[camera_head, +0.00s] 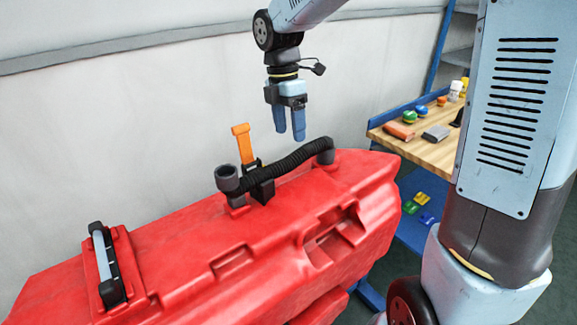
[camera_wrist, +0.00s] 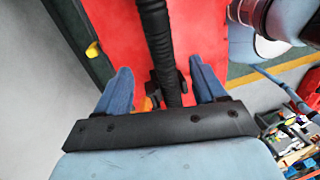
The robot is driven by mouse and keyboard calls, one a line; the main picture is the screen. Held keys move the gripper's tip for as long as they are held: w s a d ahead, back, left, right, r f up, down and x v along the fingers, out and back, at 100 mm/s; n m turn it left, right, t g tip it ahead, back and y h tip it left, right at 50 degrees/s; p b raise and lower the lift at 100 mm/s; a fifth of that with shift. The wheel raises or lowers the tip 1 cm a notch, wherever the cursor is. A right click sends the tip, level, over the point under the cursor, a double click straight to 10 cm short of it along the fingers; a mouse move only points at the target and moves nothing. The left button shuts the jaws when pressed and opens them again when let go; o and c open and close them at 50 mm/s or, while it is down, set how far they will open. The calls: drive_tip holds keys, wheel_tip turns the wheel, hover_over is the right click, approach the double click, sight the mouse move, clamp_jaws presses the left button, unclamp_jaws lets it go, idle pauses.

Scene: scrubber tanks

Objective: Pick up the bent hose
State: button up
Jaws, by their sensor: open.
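The bent hose (camera_head: 285,166) is a black ribbed tube on top of the red tank (camera_head: 240,255). Its right end bends down at a grey elbow, and its left end is by an open grey cup-like fitting (camera_head: 228,179). My gripper (camera_head: 291,137) points down above the hose, open and empty, with blue fingers apart. In the wrist view the hose (camera_wrist: 157,40) runs from the top edge down between the two fingers (camera_wrist: 165,85). In the head view the fingertips appear a little above the hose; contact cannot be told. The hose's lower part is hidden behind the gripper in the wrist view.
An orange lever (camera_head: 242,143) on a black mount stands beside the hose's left part. A black and grey handle (camera_head: 105,265) is at the tank's left. A wooden shelf (camera_head: 425,153) with several small objects stands at the right. A pale wall is behind the tank.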

sight(291, 154)
drive_tip(key=shift+s+d+f, duration=0.1)
drive_tip(key=shift+s+f, duration=0.15)
drive_tip(key=shift+f, duration=1.3)
drive_tip(key=shift+s+d+f, duration=0.1)
drive_tip(key=shift+s+f, duration=0.2)
drive_tip(key=shift+f, duration=1.2)
drive_tip(key=shift+s+d+f, duration=0.1)
drive_tip(key=shift+s+f, duration=0.15)
drive_tip(key=shift+f, duration=1.3)
drive_tip(key=shift+c, duration=0.4)
drive_tip(key=c, duration=1.1)
drive_tip(key=shift+r, duration=0.15)
